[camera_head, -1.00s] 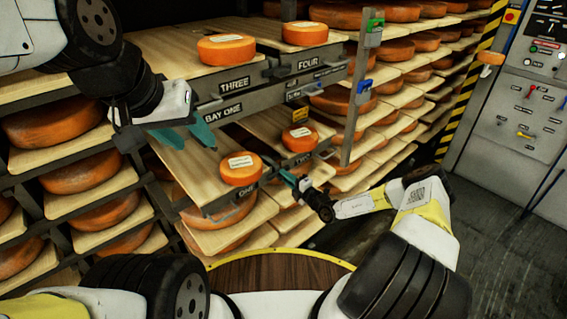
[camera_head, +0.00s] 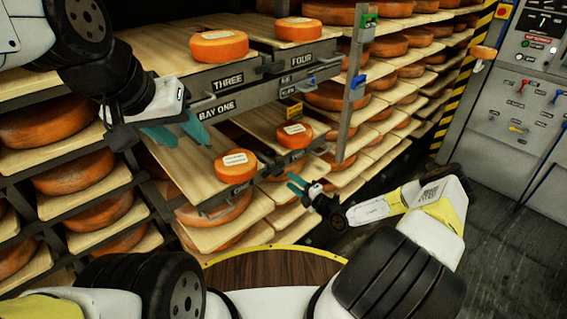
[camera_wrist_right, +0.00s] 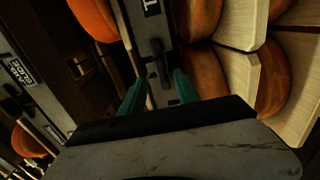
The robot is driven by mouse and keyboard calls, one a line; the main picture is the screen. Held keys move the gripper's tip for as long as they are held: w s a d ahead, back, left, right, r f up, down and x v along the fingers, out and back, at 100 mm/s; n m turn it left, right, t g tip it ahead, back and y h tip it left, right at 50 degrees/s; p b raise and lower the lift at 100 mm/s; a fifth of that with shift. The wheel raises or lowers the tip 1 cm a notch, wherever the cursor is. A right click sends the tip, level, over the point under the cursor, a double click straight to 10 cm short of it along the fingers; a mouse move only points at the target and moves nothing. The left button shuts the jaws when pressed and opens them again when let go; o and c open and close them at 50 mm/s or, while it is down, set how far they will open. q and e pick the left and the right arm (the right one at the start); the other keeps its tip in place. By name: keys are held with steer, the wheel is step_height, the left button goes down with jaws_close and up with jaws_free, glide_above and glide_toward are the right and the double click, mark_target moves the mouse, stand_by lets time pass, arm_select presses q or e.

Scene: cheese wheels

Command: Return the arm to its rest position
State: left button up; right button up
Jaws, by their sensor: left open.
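My left gripper (camera_head: 177,133) hangs at the left in the head view, beside the BAY ONE shelf front. Its teal fingers are apart, with nothing seen between them. My right gripper (camera_head: 297,186) is low in the middle, just in front of the lower pull-out shelf with two cheese wheels. In the right wrist view, its teal fingers (camera_wrist_right: 160,92) are apart and empty. A dark handle (camera_wrist_right: 159,61) on a shelf front shows beyond them. My right arm is bent and reaches in from the lower right.
Orange cheese wheels sit on the upper boards, THREE (camera_head: 219,46) and FOUR (camera_head: 298,29), and on the lower boards (camera_head: 236,163), (camera_head: 294,135). A post (camera_head: 353,90) with green and blue clamps stands at the right. A control panel (camera_head: 530,90) is far right, with open floor below.

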steer(key=shift+s+d, duration=0.2)
steer(key=shift+s, duration=0.05)
steer(key=s+a+r+n+g, duration=0.2)
steer(key=s+r+n+g, duration=0.2)
steer(key=r+n, duration=0.45)
steer(key=s+a+r+n+g+y, duration=0.1)
steer(key=s+a+r+n+g, duration=0.1)
steer(key=s+r+n+g, duration=0.45)
steer(key=s+a+r+n+g, duration=0.1)
steer(key=a+r+n+g, duration=0.15)
steer(key=r+n, duration=0.8)
steer(key=s+d+r+n+t+h, duration=0.2)
steer(key=s+d+r+n+h, duration=0.3)
steer(key=s+r+n, duration=0.4)
steer(key=s+d+r+n+t+h, duration=0.3)
steer(key=s+d+r+n, duration=0.3)
steer(key=s+r+n, duration=0.4)
steer(key=s+n+h, duration=0.1)
steer(key=s+n, duration=0.1)
steer(key=s, duration=0.1)
steer(key=shift+s+r+h, duration=0.15)
steer(key=shift+r+h, duration=0.1)
steer(key=shift+h, duration=0.15)
